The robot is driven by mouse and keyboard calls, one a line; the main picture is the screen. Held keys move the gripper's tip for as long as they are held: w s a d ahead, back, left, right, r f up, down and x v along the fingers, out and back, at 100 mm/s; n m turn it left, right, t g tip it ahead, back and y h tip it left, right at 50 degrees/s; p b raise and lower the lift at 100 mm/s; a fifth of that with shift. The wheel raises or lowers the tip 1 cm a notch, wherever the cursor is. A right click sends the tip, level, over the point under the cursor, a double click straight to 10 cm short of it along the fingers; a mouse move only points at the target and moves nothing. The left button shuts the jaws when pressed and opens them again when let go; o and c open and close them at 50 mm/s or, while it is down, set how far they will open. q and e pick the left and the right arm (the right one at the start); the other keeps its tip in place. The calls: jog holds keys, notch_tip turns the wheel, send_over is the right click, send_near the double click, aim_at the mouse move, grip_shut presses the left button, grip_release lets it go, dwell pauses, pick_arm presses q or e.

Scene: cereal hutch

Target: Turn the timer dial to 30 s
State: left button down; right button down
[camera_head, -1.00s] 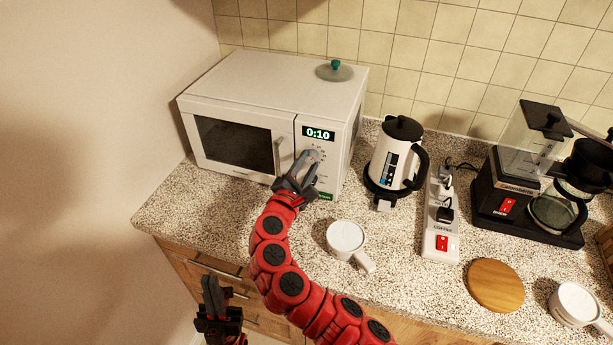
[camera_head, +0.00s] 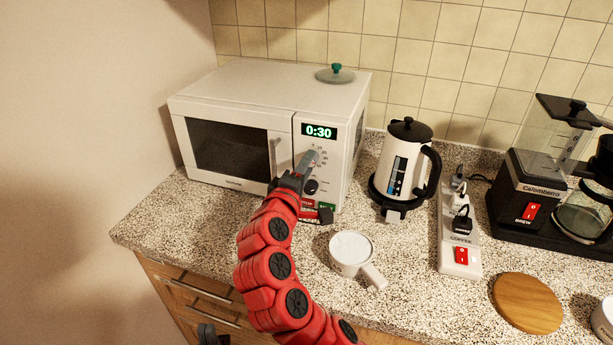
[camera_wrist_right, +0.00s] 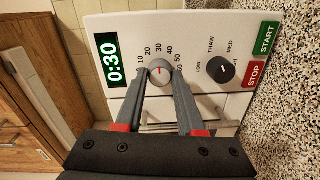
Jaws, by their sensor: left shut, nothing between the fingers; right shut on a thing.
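The white microwave (camera_head: 245,83) stands at the back left of the counter. Its green display (camera_head: 319,131) reads 0:30 and reads the same in the right wrist view (camera_wrist_right: 112,61). The round timer dial (camera_wrist_right: 160,70) has a red mark pointing toward the 30. My right gripper (camera_head: 306,163) is shut on the timer dial, one finger on each side of it. The second, dark dial (camera_wrist_right: 221,71) lies beside it, apart from the fingers. My left gripper (camera_head: 207,334) is shut and empty, low at the bottom edge and mostly out of view.
START (camera_wrist_right: 266,38) and STOP (camera_wrist_right: 254,73) buttons sit on the panel. A glass lid (camera_head: 336,75) lies on the microwave. A white kettle (camera_head: 399,155), power strip (camera_head: 459,225), white mug (camera_head: 350,249), wooden disc (camera_head: 527,303) and coffee maker (camera_head: 530,191) stand to the right.

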jog(key=shift+f+m+b, duration=0.1)
jog(key=shift+m+b, duration=0.2)
jog(key=shift+m, duration=0.1)
jog(key=c, duration=0.5)
grip_release()
jog(key=shift+d, duration=0.1)
jog(key=shift+b+v, duration=0.45)
jog(key=shift+v, duration=8.3)
